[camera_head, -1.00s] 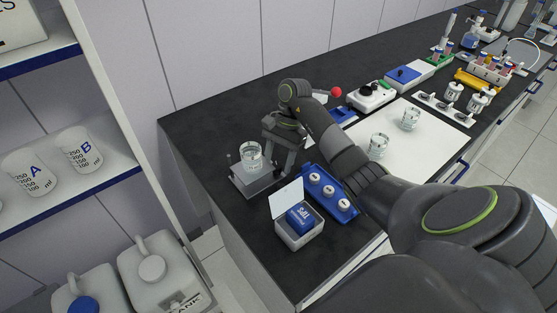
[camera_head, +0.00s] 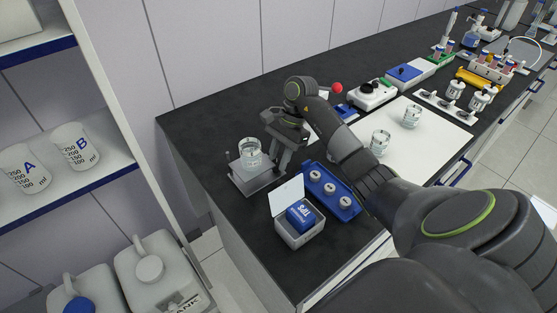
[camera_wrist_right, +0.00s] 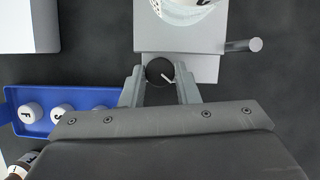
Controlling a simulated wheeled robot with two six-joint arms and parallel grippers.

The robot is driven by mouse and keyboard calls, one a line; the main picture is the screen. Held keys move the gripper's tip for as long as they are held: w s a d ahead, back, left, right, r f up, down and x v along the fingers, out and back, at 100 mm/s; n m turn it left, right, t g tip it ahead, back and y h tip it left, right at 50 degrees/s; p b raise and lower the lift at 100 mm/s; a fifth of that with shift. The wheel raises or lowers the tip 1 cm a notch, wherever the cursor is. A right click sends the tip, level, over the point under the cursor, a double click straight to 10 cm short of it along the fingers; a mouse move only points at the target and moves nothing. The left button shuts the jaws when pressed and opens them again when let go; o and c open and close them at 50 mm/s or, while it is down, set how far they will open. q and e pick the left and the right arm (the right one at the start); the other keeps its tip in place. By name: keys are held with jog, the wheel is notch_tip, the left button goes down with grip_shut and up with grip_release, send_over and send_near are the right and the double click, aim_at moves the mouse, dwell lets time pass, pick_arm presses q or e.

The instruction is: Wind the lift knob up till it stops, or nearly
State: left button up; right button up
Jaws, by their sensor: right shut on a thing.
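The lift (camera_head: 252,183) is a small grey stand near the left end of the black bench, with a glass beaker (camera_head: 250,153) upright on its top. In the right wrist view the lift's grey plate (camera_wrist_right: 180,38) shows at the top, with the beaker (camera_wrist_right: 186,10) cut off by the edge. The lift knob (camera_wrist_right: 155,70) is a black disc with a white pointer line slanting to the lower right. My right gripper (camera_wrist_right: 160,88) is shut on the knob, one finger on each side. In the head view my right gripper (camera_head: 281,160) hides the knob. My left gripper is out of view.
An open white box (camera_head: 300,238) with a blue pack stands at the bench's front edge. A white mat (camera_head: 405,155) with two beakers lies behind my right arm.

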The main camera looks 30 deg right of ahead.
jog(key=m+b, duration=0.1)
jog(key=m+t, duration=0.1)
jog(key=m+b, duration=0.1)
jog(key=shift+s+f+b, duration=0.2)
jog(key=shift+f+b, duration=0.05)
jog(key=shift+b, duration=0.05)
jog(key=shift+s+r+m+t+h+b, duration=0.15)
jog(key=shift+m+t+b, duration=0.35)
jog(key=shift+m, duration=0.4)
jog(key=shift+w+m+t+h+b, duration=0.15)
jog(key=shift+m+t+b, duration=0.15)
jog(key=shift+m+b, duration=0.45)
jog(key=shift+s+m, duration=0.1)
jog(key=shift+m, duration=0.15)
jog(key=o, duration=1)
jog(key=shift+c, duration=0.2)
jog(key=b+v, duration=0.1)
jog(key=v, duration=1.6)
jog(key=shift+d+r, duration=0.15)
jog(key=shift+r, duration=0.05)
